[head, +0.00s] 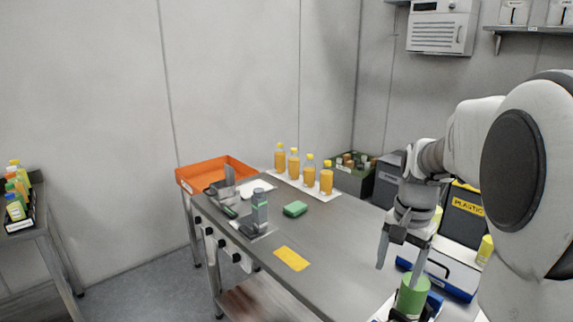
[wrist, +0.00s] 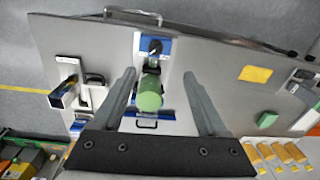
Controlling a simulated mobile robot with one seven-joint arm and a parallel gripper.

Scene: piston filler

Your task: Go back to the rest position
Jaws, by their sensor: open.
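My gripper (head: 400,260) is open and empty, pointing down over the right part of the steel table (head: 335,255). In the wrist view its two fingers (wrist: 160,76) stand wide apart. In the wrist view the green cylinder (wrist: 148,96) shows between the fingers, on a blue and white device (wrist: 153,47). I cannot tell the exact gap between fingers and cylinder, but no contact shows.
Several orange bottles (head: 294,164) stand on a white mat at the table's back. An orange tray (head: 215,171), a green sponge (head: 295,209) and a yellow card (head: 291,258) are further left. A grey bin labelled PLASTIC (head: 463,215) stands behind my arm. The table's middle is mostly clear.

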